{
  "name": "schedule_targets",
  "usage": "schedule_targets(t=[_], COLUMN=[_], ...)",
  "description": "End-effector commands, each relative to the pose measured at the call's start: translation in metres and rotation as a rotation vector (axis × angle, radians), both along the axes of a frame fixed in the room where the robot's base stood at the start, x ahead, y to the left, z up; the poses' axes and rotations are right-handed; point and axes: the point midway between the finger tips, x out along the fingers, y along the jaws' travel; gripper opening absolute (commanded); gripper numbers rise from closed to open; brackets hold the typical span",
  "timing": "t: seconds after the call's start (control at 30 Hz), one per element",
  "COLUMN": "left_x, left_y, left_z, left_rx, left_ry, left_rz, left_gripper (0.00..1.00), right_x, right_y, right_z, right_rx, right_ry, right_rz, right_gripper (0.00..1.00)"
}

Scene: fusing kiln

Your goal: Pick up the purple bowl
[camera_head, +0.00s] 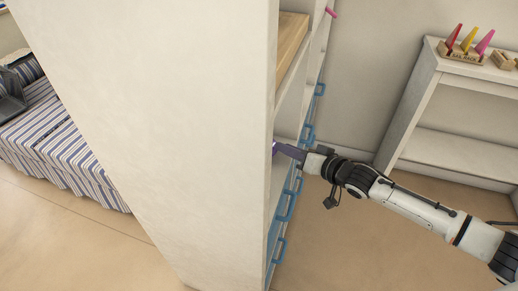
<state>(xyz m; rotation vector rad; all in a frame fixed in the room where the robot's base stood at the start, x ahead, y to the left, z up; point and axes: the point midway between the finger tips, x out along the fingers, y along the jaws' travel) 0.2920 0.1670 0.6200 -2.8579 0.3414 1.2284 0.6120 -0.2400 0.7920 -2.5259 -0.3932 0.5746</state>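A small purple patch (275,148) shows at the edge of the tall white cabinet, at the tip of my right gripper. It may be part of the purple bowl, but too little shows to be sure. My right gripper (289,152) reaches in from the right to an open shelf of the cabinet. Its fingers point left and its tip is partly hidden by the cabinet's side panel. I cannot tell whether it is open or shut, or whether it touches the purple patch. My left gripper is not in view.
The tall white cabinet (165,120) fills the middle, with blue handles (287,205) along its front. A white shelf unit (415,105) at the right holds a wooden rack (461,53) with coloured pieces. A striped bed (60,140) is at the left. Floor (350,250) is clear between cabinet and shelf unit.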

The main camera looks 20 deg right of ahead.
Motion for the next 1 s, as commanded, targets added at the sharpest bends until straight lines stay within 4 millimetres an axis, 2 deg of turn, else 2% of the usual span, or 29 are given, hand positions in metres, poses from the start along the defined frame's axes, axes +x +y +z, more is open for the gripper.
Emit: schedule_targets(t=[0.17,0.43,0.77,0.9,1.0], left_x=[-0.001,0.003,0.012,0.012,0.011], left_y=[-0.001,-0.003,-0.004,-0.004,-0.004], left_z=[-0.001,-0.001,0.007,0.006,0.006], left_rx=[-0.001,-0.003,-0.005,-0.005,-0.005], left_ry=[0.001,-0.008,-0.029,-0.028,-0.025], left_rz=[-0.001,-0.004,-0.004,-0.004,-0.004], left_gripper=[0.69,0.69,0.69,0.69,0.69], right_x=[0.012,0.045,0.051,0.051,0.051], right_y=[0.005,0.021,0.023,0.023,0.023], right_z=[-0.002,-0.012,-0.014,-0.015,-0.015], right_rx=[-0.001,0.0,-0.001,-0.001,-0.001], right_ry=[-0.001,-0.001,0.0,0.0,0.001], right_rz=[0.0,-0.001,0.0,0.0,0.0], right_gripper=[0.18,0.18,0.18,0.0,0.0])
